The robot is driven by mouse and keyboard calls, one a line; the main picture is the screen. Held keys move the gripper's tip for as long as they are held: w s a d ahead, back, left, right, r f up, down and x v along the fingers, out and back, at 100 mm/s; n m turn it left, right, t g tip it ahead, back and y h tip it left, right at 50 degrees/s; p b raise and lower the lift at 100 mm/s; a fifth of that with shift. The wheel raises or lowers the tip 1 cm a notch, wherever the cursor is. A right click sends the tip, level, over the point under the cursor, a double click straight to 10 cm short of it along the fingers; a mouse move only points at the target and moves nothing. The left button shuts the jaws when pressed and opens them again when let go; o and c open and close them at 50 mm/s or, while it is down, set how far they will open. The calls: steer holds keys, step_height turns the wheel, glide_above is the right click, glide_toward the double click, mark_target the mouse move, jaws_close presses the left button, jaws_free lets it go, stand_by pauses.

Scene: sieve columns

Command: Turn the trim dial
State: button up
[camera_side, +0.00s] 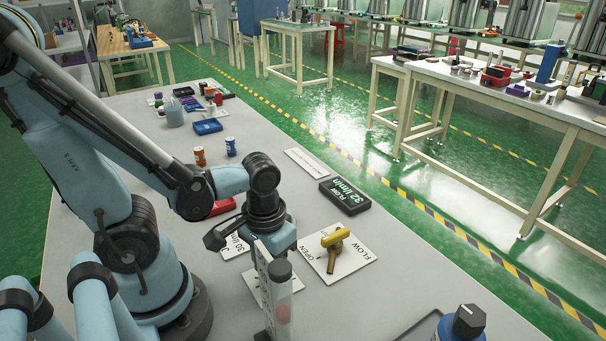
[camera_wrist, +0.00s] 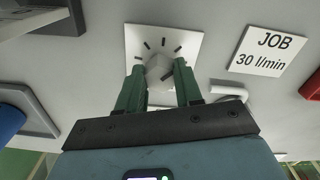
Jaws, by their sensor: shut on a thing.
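The trim dial (camera_wrist: 158,72) is a pale grey knob on a white square plate (camera_wrist: 185,38) with black tick marks, in the wrist view. My gripper (camera_wrist: 160,67) has its two green fingers on either side of the knob, shut on it. In the side view my gripper's fingers and the knob are hidden behind the clear flow tube (camera_side: 282,282), which has a red float. A black display (camera_side: 344,196) there reads 32 l/min. A white card (camera_wrist: 264,50) in the wrist view reads JOB 30 l/min.
A yellow valve lever (camera_side: 335,237) stands on a white plate marked OPEN and FLOW, right of my gripper. A blue bottle with a black cap (camera_side: 468,322) is at the front right. Orange (camera_side: 199,156) and blue (camera_side: 231,147) cans stand farther back on the grey bench.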

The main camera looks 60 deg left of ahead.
steer(key=shift+n, duration=1.6)
steer(key=o, duration=1.1)
steer(key=shift+c, duration=0.2)
steer(key=shift+r, duration=0.1)
step_height(320, 180, up, 12)
steer(key=shift+w, duration=0.1)
steer(key=w+a+m+t, duration=0.1)
steer(key=w+m+t, duration=0.5)
steer(key=w, duration=0.3)
steer(key=shift+w+a+f+m+t, duration=0.2)
steer(key=shift+w+a+m+t, duration=0.15)
steer(key=shift+t, duration=0.25)
